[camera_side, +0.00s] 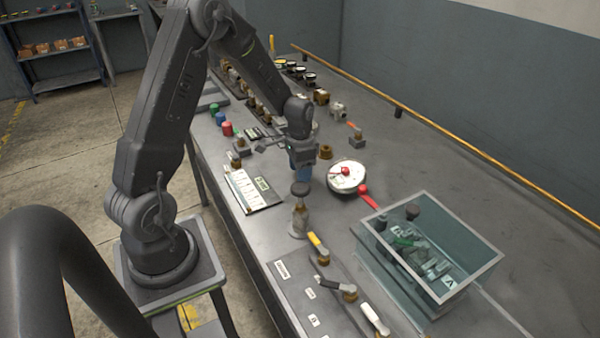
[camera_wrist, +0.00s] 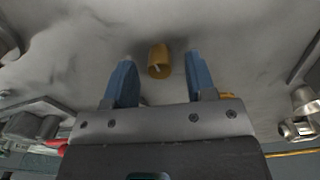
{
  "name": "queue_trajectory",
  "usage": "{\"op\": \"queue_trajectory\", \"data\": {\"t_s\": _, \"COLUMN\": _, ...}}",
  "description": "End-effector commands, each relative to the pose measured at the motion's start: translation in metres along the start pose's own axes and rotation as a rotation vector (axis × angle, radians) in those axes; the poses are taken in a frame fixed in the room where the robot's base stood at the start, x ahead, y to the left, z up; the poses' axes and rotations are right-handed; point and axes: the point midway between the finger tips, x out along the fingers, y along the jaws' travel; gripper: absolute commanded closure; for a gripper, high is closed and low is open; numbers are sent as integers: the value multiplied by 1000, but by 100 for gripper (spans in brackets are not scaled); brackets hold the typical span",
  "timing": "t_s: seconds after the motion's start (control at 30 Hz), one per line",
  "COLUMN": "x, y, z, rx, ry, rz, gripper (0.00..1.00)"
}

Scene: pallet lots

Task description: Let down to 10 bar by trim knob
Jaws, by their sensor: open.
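In the wrist view a small brass knob (camera_wrist: 158,66) with a pale line on it shows between and beyond the fingertips of my gripper (camera_wrist: 161,80). My gripper is open, its two blue fingers apart, with no contact visible. In the side view my gripper (camera_side: 303,174) points down over the bench, left of the round white gauge (camera_side: 342,182). The gauge has red on its face; its reading is too small to make out. A brass piece (camera_side: 325,152) stands just right of my gripper; I cannot tell if it is the same knob.
A red-handled lever (camera_side: 371,199) lies beside the gauge. A clear-walled box (camera_side: 470,262) is at the right, and several valve levers line the front. The bench's far right is clear.

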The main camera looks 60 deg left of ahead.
Motion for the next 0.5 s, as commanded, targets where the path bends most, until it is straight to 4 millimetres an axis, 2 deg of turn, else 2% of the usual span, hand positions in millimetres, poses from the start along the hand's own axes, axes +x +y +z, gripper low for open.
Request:
{"op": "queue_trajectory", "data": {"t_s": 0.13, "x": 10, "y": 0, "z": 0, "rx": 0, "ry": -1, "rz": 0, "gripper": 49}}
{"op": "queue_trajectory", "data": {"t_s": 0.43, "x": 12, "y": 0, "z": 0, "rx": 0, "ry": 0, "rz": 0, "gripper": 49}}
{"op": "queue_trajectory", "data": {"t_s": 0.5, "x": 12, "y": 0, "z": 0, "rx": 0, "ry": 0, "rz": 0, "gripper": 55}}
